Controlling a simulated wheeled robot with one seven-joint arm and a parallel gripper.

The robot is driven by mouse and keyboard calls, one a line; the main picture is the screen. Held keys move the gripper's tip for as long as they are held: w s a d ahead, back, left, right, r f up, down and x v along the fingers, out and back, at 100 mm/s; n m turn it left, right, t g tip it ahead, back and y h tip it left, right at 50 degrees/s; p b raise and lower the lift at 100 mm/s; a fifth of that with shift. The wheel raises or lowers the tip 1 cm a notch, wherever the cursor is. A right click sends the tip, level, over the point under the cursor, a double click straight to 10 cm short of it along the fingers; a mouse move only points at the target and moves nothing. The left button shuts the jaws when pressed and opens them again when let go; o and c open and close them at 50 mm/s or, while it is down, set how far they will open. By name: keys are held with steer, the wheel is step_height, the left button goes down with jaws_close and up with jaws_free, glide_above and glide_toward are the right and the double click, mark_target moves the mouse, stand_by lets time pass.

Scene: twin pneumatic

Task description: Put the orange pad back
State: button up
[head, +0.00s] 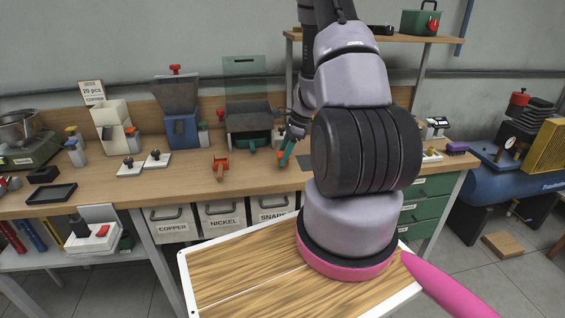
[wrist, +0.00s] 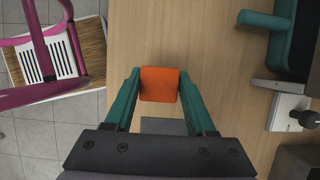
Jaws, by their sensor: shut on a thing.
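The orange pad (wrist: 160,85) is a small rounded block, held between the teal fingers of my gripper (wrist: 160,77) in the wrist view. Both fingers touch its sides, and it appears over the wooden workbench (wrist: 148,28); its exact height above the wood cannot be told. In the head view my gripper (head: 287,153) is at the middle of the bench, with a bit of the orange pad (head: 281,159) showing at its tips. A dark grey flat square (wrist: 163,126) lies on the bench close behind the pad in the wrist view, partly hidden by my gripper.
A grey machine with a green tray (head: 250,138) stands behind. Bare wood lies along the front edge.

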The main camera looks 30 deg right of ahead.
steer(key=shift+f, duration=1.3)
steer(key=o, duration=1.3)
steer(key=shift+f, duration=0.1)
